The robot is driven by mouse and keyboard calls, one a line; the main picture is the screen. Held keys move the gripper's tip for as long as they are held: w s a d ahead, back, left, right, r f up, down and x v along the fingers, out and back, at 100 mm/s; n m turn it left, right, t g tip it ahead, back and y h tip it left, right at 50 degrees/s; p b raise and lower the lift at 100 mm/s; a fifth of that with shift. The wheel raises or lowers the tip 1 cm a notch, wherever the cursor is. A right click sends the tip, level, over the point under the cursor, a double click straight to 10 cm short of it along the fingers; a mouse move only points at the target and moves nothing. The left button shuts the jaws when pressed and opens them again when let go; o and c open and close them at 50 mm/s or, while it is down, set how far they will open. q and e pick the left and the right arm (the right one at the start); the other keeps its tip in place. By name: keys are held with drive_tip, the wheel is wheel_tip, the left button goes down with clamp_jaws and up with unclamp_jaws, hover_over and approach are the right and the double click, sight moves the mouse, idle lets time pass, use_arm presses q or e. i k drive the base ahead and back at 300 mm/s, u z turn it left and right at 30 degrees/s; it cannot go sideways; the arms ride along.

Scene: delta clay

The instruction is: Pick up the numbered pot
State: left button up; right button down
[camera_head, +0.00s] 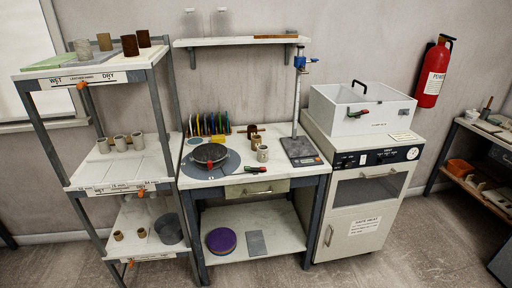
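A small pale pot (262,153) with a dark mark stands upright on the middle worktable, left of the scale; I cannot read a number on it. A brown pot (256,141) stands just behind it. Several other small pots are on the left rack: pale grey ones (120,143) on the middle shelf, brown ones (143,41) and a grey one (82,49) on top, and two small tan ones (118,235) on the bottom shelf. Which pot is numbered I cannot tell. Neither of my grippers is in view.
A round dark dish (209,154) lies on a grey disc on the worktable (215,178). A scale (300,150) with an upright stand is at its right. A white kiln (362,175) stands right of the table. Open floor (415,255) lies in front.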

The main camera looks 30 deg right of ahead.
sight(256, 143)
drive_tip(key=z, duration=0.85)
drive_tip(key=i, duration=0.85)
drive_tip(key=z, duration=0.8)
